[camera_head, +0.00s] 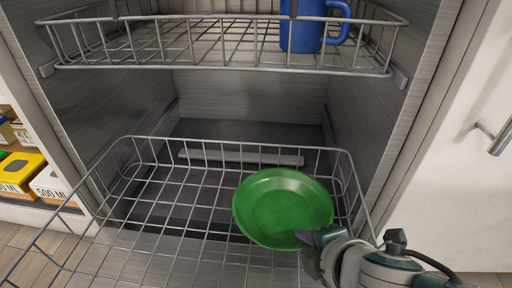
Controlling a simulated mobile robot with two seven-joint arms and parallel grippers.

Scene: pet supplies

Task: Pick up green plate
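The green plate (282,205) is round and shallow, and sits in the right part of the lower wire rack (160,232). My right gripper (312,240) comes in from the lower right and is at the plate's near right rim, overlapping it in the picture. Its fingers are seen partly from behind, so I cannot tell whether they are open, or shut on the rim. My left gripper is not in view.
The lower rack is pulled out, and its left part is empty. An upper wire rack (190,67) above holds a blue mug (302,36). Cabinet walls flank both racks. Yellow and white boxes (20,170) stand at the left. A metal handle (499,138) sticks out at the right.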

